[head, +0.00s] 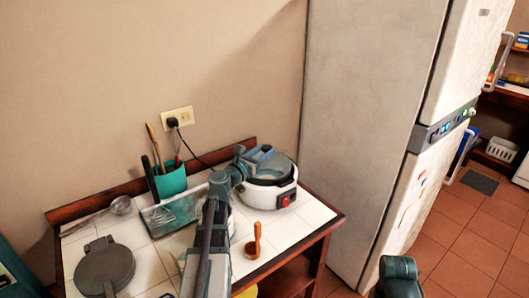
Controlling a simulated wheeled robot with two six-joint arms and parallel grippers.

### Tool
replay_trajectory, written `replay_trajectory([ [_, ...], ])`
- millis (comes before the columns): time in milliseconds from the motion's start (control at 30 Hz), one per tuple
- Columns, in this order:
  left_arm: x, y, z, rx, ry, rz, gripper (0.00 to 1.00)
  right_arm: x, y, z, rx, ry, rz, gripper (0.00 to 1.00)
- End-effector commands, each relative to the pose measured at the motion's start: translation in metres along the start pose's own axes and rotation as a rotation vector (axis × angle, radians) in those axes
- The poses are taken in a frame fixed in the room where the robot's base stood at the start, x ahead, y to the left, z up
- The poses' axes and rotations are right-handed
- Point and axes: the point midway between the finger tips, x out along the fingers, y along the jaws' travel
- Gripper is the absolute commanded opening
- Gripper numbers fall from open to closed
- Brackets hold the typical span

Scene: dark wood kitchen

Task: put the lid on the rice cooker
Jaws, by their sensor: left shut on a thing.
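The white rice cooker (268,196) stands at the back right of the tiled table, with a red switch on its front. The glass lid (272,167) is over its top, at or just above the rim; I cannot tell whether it rests there. My left gripper (252,161) reaches over the table to the lid's left side and is shut on the lid. The grasp itself is partly hidden by the gripper. My right gripper is not in view.
A cord runs from the wall outlet (177,117) towards the cooker. A tall fridge (365,120) stands to the right.

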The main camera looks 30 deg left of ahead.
Motion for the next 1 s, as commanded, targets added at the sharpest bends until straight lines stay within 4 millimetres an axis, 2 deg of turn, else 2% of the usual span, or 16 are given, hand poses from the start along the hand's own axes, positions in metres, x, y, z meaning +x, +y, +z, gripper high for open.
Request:
replay_trajectory([
  [300,0.000,0.000,-0.006,-0.001,-0.001,0.000,0.00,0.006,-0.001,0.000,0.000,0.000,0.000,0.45],
  [333,0.000,0.000,-0.006,0.000,0.000,0.000,0.50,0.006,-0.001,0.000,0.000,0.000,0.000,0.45],
  [467,0.000,0.000,-0.006,0.000,0.000,0.000,0.73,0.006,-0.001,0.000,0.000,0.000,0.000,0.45],
  [767,0.000,0.000,-0.005,0.000,0.000,0.000,0.75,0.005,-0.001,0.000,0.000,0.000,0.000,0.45],
  [967,0.000,0.000,0.013,0.000,0.000,0.000,0.75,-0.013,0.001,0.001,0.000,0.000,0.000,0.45],
  [1000,-0.014,-0.001,0.006,0.000,0.000,0.003,0.75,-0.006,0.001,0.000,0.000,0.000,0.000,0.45],
])
